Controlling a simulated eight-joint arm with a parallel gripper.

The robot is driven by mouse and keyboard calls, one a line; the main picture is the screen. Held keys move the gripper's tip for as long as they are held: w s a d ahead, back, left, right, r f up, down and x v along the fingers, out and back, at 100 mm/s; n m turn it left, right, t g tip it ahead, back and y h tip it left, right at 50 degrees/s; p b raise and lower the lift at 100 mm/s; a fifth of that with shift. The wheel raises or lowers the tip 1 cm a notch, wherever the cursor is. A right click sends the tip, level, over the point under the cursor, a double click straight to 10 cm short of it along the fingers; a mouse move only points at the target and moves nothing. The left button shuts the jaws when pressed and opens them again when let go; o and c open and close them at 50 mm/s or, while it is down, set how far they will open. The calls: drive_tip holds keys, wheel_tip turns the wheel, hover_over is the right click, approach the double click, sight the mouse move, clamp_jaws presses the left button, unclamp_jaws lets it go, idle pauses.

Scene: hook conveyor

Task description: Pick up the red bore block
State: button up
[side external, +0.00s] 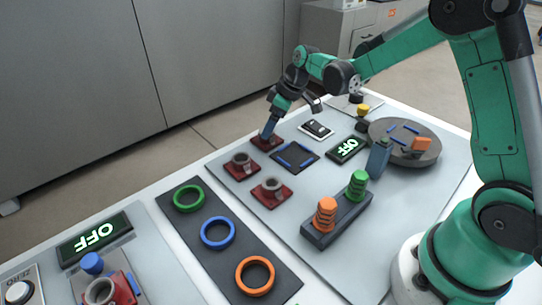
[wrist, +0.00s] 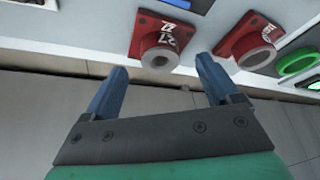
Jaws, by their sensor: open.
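Several red bore blocks, each a square red base with a grey hollow boss, are in the side view. The farthest block (side external: 267,142) is partly hidden by my gripper (side external: 268,132), which points down at it. Two others, a middle block (side external: 242,166) and a nearer block (side external: 271,192), stand apart from it. In the wrist view my gripper (wrist: 160,78) is open, with blue fingers spread and nothing between them. One red block (wrist: 160,42) lies just beyond the fingertips, roughly centred in the gap; another (wrist: 248,42) is to the right. Contact cannot be told.
A dark square pad with blue bars (side external: 295,157) lies right of the farthest block. A grey turntable (side external: 420,151), a peg rack (side external: 338,220) with orange and green pegs, and a dark ring board (side external: 222,258) stand around. Another red block (side external: 122,289) sits front left.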

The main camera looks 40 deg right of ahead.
drive_tip(key=shift+x, duration=1.45)
clamp_jaws()
